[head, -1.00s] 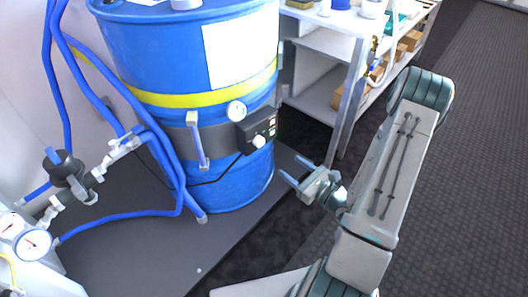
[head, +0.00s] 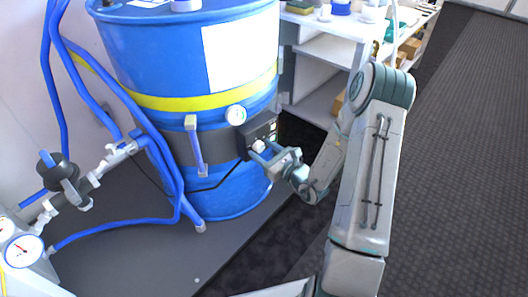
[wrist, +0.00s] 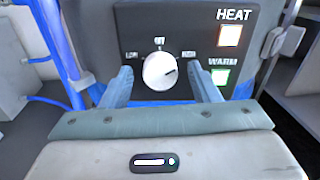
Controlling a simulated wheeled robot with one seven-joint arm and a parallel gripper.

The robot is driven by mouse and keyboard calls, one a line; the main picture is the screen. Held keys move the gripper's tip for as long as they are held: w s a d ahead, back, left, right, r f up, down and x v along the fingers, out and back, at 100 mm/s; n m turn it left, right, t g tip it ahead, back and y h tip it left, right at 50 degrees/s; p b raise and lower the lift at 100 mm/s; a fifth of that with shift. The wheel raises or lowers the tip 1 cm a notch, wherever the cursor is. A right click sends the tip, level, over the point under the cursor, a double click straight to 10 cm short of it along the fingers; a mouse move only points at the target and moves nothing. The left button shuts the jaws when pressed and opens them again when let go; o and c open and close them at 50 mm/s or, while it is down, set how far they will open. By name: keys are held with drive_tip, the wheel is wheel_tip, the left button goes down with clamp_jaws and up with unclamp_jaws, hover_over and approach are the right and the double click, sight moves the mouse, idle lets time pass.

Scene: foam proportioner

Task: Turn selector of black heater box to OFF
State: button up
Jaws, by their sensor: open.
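The black heater box (head: 258,134) is strapped to the blue drum by a dark band. Its round white selector knob (wrist: 160,70) faces my wrist camera. The dark mark on the knob points right, slightly upward, toward the small right-hand label. Small labels also sit above it and to its left; their print is hard to read. My gripper (head: 265,153) is open at the front of the box. In the wrist view its blue fingers (wrist: 161,86) stand on either side of the knob, with visible gaps. The knob also shows in the head view (head: 258,146).
A HEAT lamp (wrist: 230,36) looks pale orange and a WARM lamp (wrist: 220,76) has a green edge. The blue drum (head: 160,60) carries a gauge (head: 236,115) and a handle (head: 195,146). Blue hoses hang at left. A shelf unit (head: 322,45) stands behind at right.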

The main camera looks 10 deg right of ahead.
drive_tip(key=c, duration=1)
drive_tip(key=shift+o, duration=0.2)
drive_tip(key=shift+n, duration=0.5)
drive_tip(key=n+b, duration=0.1)
drive_tip(key=n, duration=0.1)
drive_tip(key=n+b, duration=0.2)
drive_tip(key=n, duration=0.1)
drive_tip(key=shift+f+n+b, duration=0.25)
drive_tip(key=shift+n+b, duration=0.05)
drive_tip(key=shift+b, duration=0.1)
drive_tip(key=n+b, duration=0.3)
drive_tip(key=shift+r+n+b, duration=0.1)
drive_tip(key=shift+n+b, duration=0.8)
drive_tip(key=shift+n, duration=0.2)
